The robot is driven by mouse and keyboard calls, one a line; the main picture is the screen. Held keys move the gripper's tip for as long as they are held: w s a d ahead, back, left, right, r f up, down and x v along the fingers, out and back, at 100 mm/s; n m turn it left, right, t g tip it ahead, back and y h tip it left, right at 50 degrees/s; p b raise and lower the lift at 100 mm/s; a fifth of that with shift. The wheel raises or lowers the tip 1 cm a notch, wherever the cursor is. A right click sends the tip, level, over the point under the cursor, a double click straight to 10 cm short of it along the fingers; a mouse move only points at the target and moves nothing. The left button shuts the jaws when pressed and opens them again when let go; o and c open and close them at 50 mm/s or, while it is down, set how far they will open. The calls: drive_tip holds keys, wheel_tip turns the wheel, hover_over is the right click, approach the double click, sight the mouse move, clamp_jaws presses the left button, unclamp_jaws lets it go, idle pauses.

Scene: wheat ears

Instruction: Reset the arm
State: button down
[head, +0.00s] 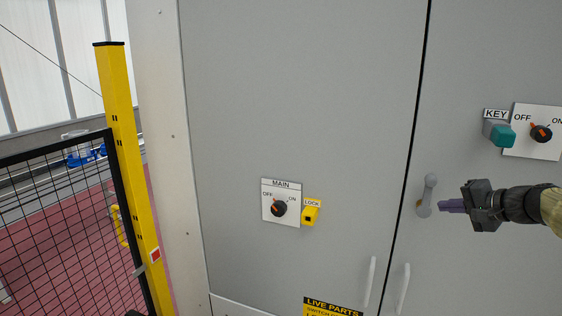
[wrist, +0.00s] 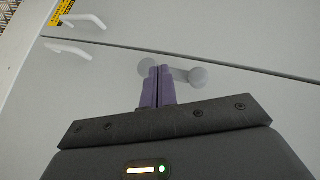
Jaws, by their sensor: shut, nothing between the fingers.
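My gripper (head: 446,206) is in front of the right cabinet door in the head view, reaching in from the right edge. Its purple fingers are closed together with nothing between them, and they also show in the wrist view (wrist: 159,74). A grey handle (head: 427,196) on that door stands upright just left of the fingertips. In the wrist view the fingertips overlap the handle (wrist: 188,77) and hide its middle. I cannot tell whether they touch it.
The left door carries a MAIN switch (head: 279,208) and a yellow LOCK block (head: 310,215). A teal KEY block (head: 501,134) and another switch (head: 541,133) are at upper right. White pull handles (head: 371,282) sit low. A yellow post (head: 127,170) and black mesh fence (head: 70,220) stand left.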

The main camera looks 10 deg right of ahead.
drive_tip(key=a+f+n+g+h, duration=0.15)
drive_tip(key=a+f+g, duration=0.25)
drive_tip(key=a+f, duration=0.6)
drive_tip(key=a+f+n+g, duration=0.3)
drive_tip(key=a+f, duration=0.2)
drive_tip(key=a, duration=0.8)
drive_tip(key=s+a+f+n+g+h, duration=0.1)
drive_tip(key=s+a+f+n, duration=0.2)
drive_tip(key=s+a, duration=0.4)
drive_tip(key=s+a+f+n+g+h, duration=0.1)
drive_tip(key=s+a+f+n, duration=0.3)
drive_tip(key=s+a, duration=0.3)
drive_tip(key=s+f, duration=0.1)
drive_tip(key=s, duration=0.2)
drive_tip(key=shift+s+a+g+h, duration=0.15)
drive_tip(key=shift+a+g+h, duration=0.05)
drive_tip(key=shift+g+h, duration=0.15)
